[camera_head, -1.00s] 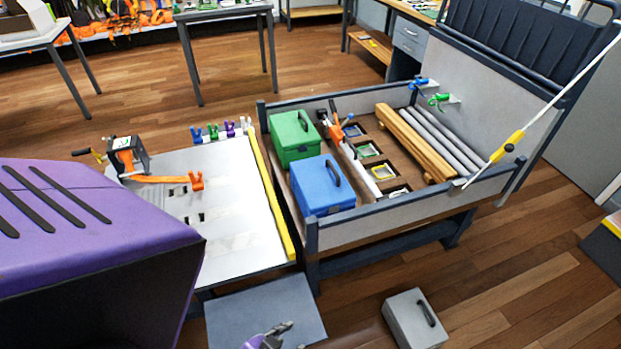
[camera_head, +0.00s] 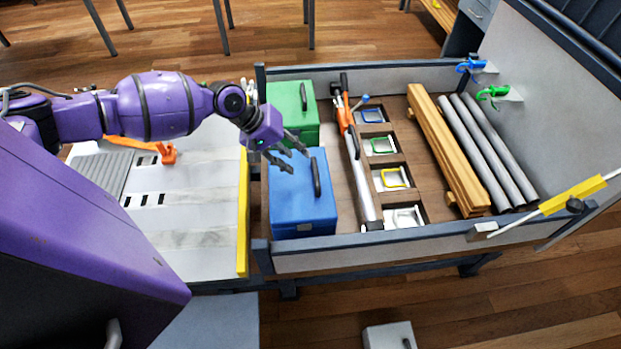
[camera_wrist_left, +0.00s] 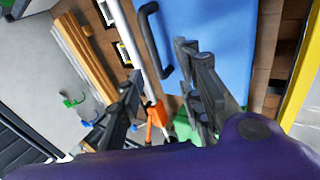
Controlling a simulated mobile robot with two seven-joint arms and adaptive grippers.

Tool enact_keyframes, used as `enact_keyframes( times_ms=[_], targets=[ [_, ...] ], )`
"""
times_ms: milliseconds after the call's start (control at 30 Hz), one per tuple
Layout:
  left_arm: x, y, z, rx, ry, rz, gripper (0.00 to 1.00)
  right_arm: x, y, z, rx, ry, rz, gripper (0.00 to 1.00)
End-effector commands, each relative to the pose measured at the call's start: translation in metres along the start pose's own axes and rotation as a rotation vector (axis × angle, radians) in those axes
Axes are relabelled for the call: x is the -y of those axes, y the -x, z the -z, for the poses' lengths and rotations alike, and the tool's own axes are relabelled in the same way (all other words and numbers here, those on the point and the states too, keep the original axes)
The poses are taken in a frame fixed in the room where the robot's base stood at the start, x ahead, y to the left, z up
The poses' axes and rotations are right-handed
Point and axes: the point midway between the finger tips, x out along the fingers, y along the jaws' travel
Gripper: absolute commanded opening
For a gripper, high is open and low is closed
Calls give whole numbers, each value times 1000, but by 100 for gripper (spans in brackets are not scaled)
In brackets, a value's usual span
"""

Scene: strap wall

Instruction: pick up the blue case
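The blue case (camera_head: 300,200) stands in the left part of the wooden-floored bed, with a dark handle (camera_head: 316,177) on its top near the right side. My left gripper (camera_head: 297,159) is above the case's far edge, with its fingers apart and nothing between them. In the left wrist view the case (camera_wrist_left: 215,40) fills the upper middle, and its handle (camera_wrist_left: 152,38) lies above the gap between the open fingers (camera_wrist_left: 160,95). The gripper appears apart from the handle. My right gripper is not in view.
A green case (camera_head: 293,104) stands just behind the blue one. An orange-and-white long tool (camera_head: 360,178) lies close on its right. Wooden beams (camera_head: 445,150) and grey pipes (camera_head: 495,150) lie farther right. Low rails, including the front one (camera_head: 370,245), enclose the bed.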

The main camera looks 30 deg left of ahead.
Motion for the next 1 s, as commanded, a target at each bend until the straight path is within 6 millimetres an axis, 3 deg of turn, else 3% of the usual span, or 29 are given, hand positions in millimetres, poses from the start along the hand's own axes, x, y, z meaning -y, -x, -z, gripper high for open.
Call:
enact_keyframes(
  times_ms=[100, 200, 667, 967, 1000],
  targets=[
    [-5, 0, -9, 42, 61, -3, 33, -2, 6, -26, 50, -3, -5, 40],
    [-6, -9, -12, 51, 74, -4, 33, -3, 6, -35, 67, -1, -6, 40],
    [-7, -69, -14, 47, 71, -7, 33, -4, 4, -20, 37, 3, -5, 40],
    [-7, -74, -15, 46, 69, -5, 33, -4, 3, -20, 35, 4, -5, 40],
    [-7, -74, -15, 46, 69, -5, 29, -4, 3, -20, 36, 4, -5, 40]
  ],
)
